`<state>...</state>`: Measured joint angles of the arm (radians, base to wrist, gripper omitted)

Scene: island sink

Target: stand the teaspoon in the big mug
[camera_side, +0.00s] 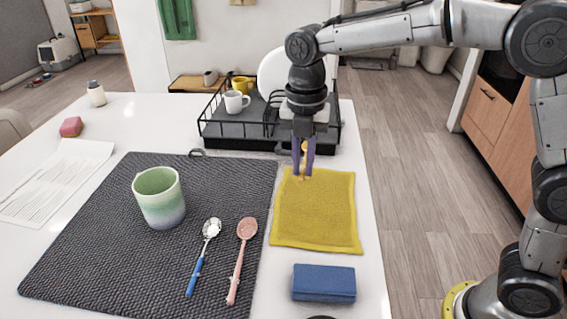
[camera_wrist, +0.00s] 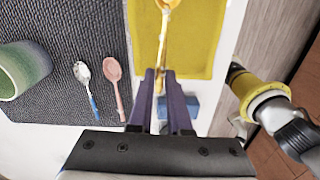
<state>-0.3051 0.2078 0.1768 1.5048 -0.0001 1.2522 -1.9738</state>
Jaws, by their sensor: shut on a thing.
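The big mug (camera_side: 159,200) is green fading to pale and blue-grey. It stands upright on the dark mat, and it also shows at the left of the wrist view (camera_wrist: 28,68). My gripper (camera_side: 303,172) is shut on a yellow-orange spoon (camera_wrist: 163,32), above or at the yellow cloth, right of the mug. I cannot tell if the spoon touches the cloth. A metal spoon with a blue handle (camera_side: 203,252) and a pink spoon (camera_side: 242,257) lie on the mat, right of the mug and apart from it. Which spoon is the teaspoon is unclear.
The yellow cloth (camera_side: 330,225) lies right of the dark mat (camera_side: 90,240). A blue sponge-like block (camera_side: 323,283) sits in front. A black wire rack (camera_side: 222,133) with a white mug (camera_side: 236,102) and a yellow mug (camera_side: 242,85) stands behind. Papers (camera_side: 60,180) lie left.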

